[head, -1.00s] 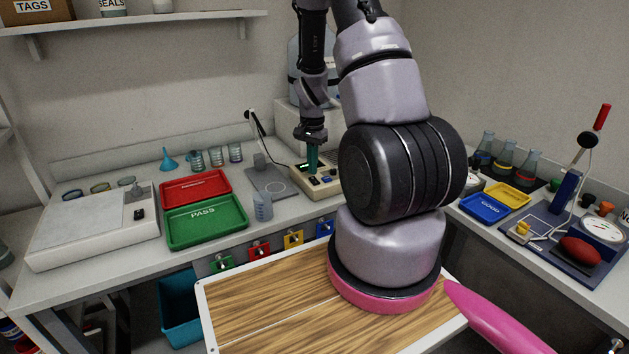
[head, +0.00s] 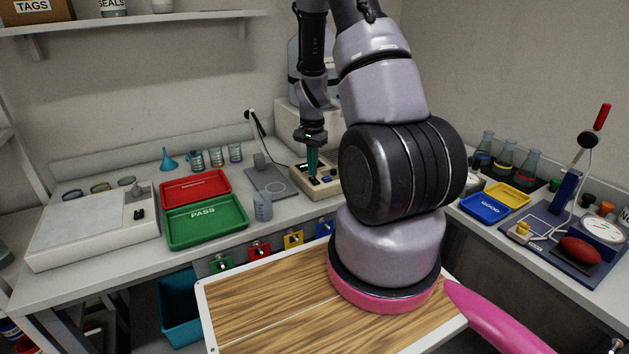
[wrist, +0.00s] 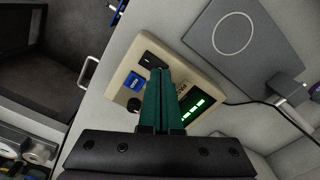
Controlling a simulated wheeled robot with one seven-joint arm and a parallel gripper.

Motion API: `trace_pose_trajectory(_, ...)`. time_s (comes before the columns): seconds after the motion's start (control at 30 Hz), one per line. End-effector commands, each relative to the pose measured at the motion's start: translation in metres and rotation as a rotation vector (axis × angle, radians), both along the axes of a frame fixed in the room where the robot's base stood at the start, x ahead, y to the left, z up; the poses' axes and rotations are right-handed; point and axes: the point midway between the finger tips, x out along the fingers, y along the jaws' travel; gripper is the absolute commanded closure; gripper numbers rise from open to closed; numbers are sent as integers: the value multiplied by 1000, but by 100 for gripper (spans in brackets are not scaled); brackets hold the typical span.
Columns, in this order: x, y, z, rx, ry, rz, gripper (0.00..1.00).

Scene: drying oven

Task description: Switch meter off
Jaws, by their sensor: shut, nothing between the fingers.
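The meter is a beige box (wrist: 119,72) on the back bench, also seen in the head view (head: 328,190). Its top carries a black rocker switch (wrist: 150,61), a blue button (wrist: 134,82), a black knob (wrist: 133,105) and a display with lit green bars (wrist: 194,109). My gripper (wrist: 161,72) has green fingers, shut and empty, pointing down over the box. The fingertips lie right beside the rocker switch in the wrist view; I cannot tell whether they touch it. In the head view my gripper (head: 313,180) is at the top of the box. The fingers cover part of its face.
A grey plate with a ring and stand (head: 268,182) is left of the meter, with a small beaker (head: 262,207) in front. Green (head: 206,238) and red trays (head: 180,190) lie further left. A cable runs from the stand to the meter.

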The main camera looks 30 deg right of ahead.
Motion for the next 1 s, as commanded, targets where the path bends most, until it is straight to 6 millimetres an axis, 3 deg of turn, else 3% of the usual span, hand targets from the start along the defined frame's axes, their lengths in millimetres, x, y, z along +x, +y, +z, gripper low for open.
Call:
trace_pose_trajectory(0.73,0,0,-11,0,0,0,100)
trace_pose_trajectory(1.0,1,0,1,0,-2,1,100)
